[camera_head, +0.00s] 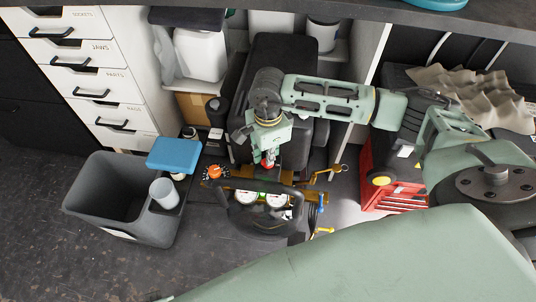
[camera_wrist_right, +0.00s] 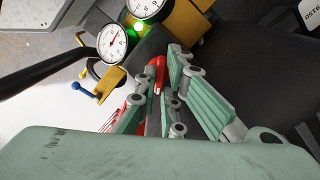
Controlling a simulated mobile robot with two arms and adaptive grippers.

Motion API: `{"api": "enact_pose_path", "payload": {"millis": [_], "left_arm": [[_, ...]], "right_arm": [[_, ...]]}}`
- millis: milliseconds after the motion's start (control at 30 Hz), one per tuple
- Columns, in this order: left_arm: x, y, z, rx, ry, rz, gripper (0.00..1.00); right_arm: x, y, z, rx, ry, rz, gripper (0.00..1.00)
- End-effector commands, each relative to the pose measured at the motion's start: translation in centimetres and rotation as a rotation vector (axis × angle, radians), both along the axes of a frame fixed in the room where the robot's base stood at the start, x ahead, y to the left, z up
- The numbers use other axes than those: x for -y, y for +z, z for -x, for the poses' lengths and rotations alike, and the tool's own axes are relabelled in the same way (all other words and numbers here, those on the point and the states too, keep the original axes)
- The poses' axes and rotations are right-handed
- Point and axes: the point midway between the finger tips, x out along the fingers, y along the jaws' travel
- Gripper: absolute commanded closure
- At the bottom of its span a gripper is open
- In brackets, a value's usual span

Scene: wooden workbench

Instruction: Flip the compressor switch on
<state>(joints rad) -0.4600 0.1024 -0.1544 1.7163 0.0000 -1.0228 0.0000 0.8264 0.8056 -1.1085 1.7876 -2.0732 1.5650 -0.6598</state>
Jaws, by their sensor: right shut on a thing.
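The compressor (camera_head: 293,98) is a dark tank with a yellow frame, gauges and a black handle, standing on the floor under the workbench. A red switch lever (camera_wrist_right: 156,70) shows between the fingers of my right gripper (camera_wrist_right: 160,88) in the wrist view. My right gripper (camera_head: 268,158) comes down over the compressor in the head view, with red at its fingertips. It is shut on the red switch, whose base is partly hidden by the fingers. A green light (camera_wrist_right: 139,27) glows by the gauges (camera_wrist_right: 112,43). My left gripper is not in view.
A red toolbox (camera_head: 383,180) stands right of the compressor. The workbench edge (camera_head: 370,12) runs across the top. Floor is clear at lower left.

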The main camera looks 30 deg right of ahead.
Motion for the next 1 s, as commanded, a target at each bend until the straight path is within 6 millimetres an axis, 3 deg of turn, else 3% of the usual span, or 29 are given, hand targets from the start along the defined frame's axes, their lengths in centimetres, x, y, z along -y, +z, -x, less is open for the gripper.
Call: {"api": "enact_pose_path", "payload": {"millis": [500,1000], "left_arm": [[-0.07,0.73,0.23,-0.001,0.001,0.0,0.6],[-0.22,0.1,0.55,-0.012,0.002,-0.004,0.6]], "right_arm": [[0.01,0.06,-0.03,0.001,-0.44,0.0,1.0],[0.02,0.06,-0.04,0.001,-0.611,0.0,1.0]]}}
